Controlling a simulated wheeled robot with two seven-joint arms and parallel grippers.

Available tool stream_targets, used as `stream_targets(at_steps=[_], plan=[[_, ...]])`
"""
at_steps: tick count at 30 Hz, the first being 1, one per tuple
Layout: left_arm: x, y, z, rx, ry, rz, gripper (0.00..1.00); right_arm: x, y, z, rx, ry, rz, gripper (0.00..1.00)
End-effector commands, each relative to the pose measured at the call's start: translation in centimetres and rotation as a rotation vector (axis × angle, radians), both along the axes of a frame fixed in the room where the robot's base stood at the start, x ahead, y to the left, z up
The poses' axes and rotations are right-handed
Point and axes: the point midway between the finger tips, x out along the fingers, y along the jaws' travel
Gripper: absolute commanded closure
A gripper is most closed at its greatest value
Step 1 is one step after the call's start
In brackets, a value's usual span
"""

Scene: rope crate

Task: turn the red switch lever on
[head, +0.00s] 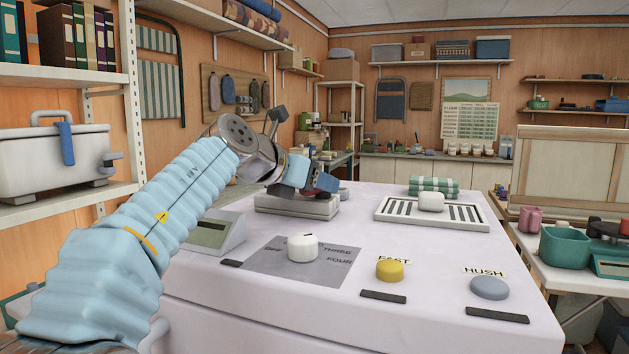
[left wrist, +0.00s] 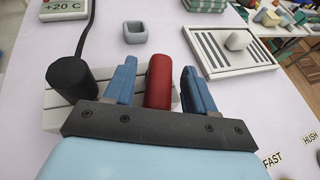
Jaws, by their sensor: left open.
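The red lever (left wrist: 158,82) shows in the left wrist view, lying between the two blue fingers of my left gripper (left wrist: 158,72). The fingers are apart, one on each side, with a visible gap to the right finger. The lever sits over a pale ribbed base (left wrist: 55,118), which also shows in the head view (head: 297,208) on the white worktop. In the head view the lever is mostly hidden behind my left gripper (head: 308,178). The lever's lower end is hidden by the gripper body. My right gripper is not in view.
A black cylinder (left wrist: 70,76) stands left of the lever. A small grey cup (left wrist: 135,32) lies beyond it. A slotted tray (head: 465,217) with a white block stands to the right. White, yellow (head: 390,270) and grey (head: 490,288) knobs are nearer on the worktop.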

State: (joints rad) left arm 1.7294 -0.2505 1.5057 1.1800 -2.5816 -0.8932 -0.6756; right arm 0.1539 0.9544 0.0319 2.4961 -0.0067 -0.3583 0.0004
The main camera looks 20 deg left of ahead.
Motion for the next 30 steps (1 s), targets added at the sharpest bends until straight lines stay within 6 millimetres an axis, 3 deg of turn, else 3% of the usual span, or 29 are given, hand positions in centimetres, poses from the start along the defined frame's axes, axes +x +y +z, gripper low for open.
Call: stream_targets(at_steps=[1,11,20,30], plan=[[-0.01,-0.01,0.00,0.000,0.000,0.000,0.48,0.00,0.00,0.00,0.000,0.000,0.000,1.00],[-0.02,0.00,0.03,0.000,0.000,0.000,0.96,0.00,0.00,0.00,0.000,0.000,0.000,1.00],[-0.07,-0.28,0.03,0.005,0.001,0.047,0.96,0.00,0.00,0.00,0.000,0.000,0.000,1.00],[-0.11,-0.80,-0.02,0.009,0.000,0.280,0.96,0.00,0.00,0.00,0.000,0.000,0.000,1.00]])
